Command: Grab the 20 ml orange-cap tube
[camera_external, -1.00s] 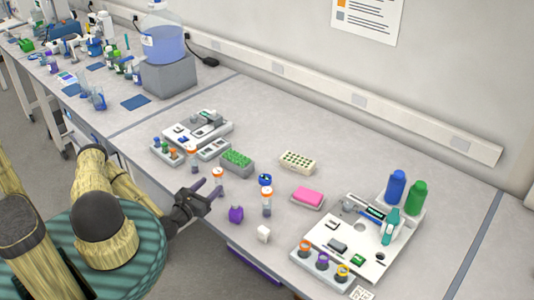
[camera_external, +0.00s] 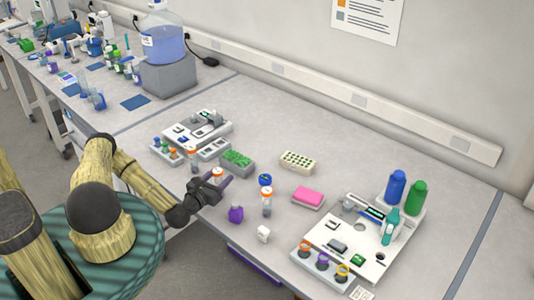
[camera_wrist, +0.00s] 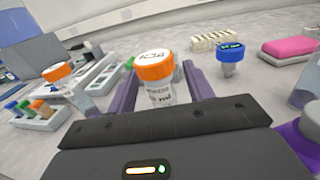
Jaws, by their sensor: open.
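An orange-cap tube (camera_wrist: 157,92) stands upright on the bench between my gripper's two fingers in the wrist view. Its cap also shows in the external view (camera_external: 218,173), its lower part hidden by the gripper. My gripper (camera_external: 219,184) is open, with a purple finger on each side of this tube; gaps show, so it is not clamped. A second orange-cap tube (camera_external: 193,157) stands to the left, also in the wrist view (camera_wrist: 57,71). A third (camera_external: 267,201) stands to the right. Volume markings are too small to read.
A blue-cap tube (camera_wrist: 231,60), a green rack (camera_external: 237,161) and a small tube rack (camera_external: 168,152) are close by. A pink-topped box (camera_external: 308,197) is farther right.

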